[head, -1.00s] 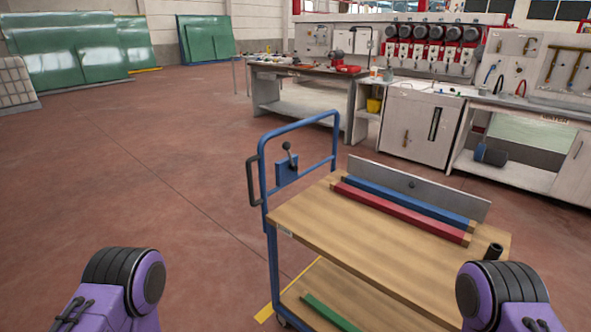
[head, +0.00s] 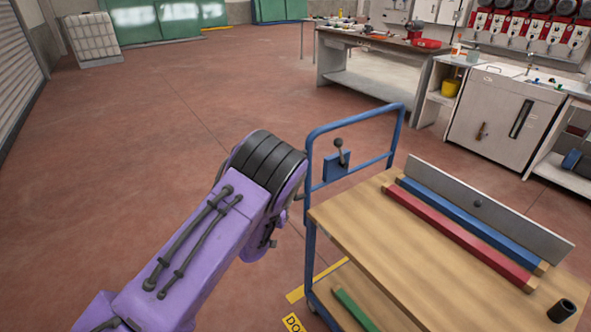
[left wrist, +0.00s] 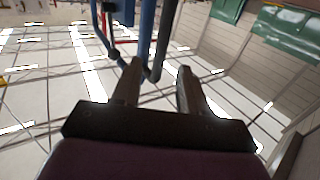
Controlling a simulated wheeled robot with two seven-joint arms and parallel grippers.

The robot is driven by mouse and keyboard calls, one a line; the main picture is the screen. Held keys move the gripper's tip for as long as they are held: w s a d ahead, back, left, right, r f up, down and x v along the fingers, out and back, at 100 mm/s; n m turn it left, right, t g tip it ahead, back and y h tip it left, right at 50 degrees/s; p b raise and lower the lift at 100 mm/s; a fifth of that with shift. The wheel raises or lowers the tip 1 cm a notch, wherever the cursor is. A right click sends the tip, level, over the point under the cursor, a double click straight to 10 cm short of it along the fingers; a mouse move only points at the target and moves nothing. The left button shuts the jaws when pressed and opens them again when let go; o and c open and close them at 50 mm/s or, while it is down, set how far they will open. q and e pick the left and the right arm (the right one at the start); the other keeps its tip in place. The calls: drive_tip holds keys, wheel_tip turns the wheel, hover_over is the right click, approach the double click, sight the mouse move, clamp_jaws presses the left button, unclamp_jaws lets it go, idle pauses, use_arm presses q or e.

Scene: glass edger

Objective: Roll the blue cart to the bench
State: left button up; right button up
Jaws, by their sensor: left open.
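The blue cart (head: 357,118) stands at the right in the head view, with a wooden top deck (head: 400,250), a lower shelf and a blue tube push frame. A small black lever sits on a blue plate on that frame. My left arm reaches to the frame's left side and mostly hides the dark side handle. My left gripper (left wrist: 160,66) is open in the left wrist view. Blue tubes of the cart (left wrist: 147,25) rise just beyond its fingertips; I cannot tell whether they touch. The bench (head: 375,40) stands beyond the cart. My right gripper is out of view.
Red (head: 460,235) and blue (head: 475,222) bars lie on the deck beside a grey upright plate (head: 490,210). A green bar (head: 354,310) lies on the lower shelf. A white cabinet (head: 500,115) stands right of the bench. Open floor (head: 200,110) lies to the left.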

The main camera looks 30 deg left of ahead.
use_arm(q)
drive_tip(key=w, duration=0.3)
drive_tip(key=w+a+p, duration=0.1)
drive_tip(key=w, duration=0.2)
drive_tip(key=w+a+p, duration=0.1)
drive_tip(key=w, duration=0.3)
drive_tip(key=shift+a, duration=0.1)
clamp_jaws()
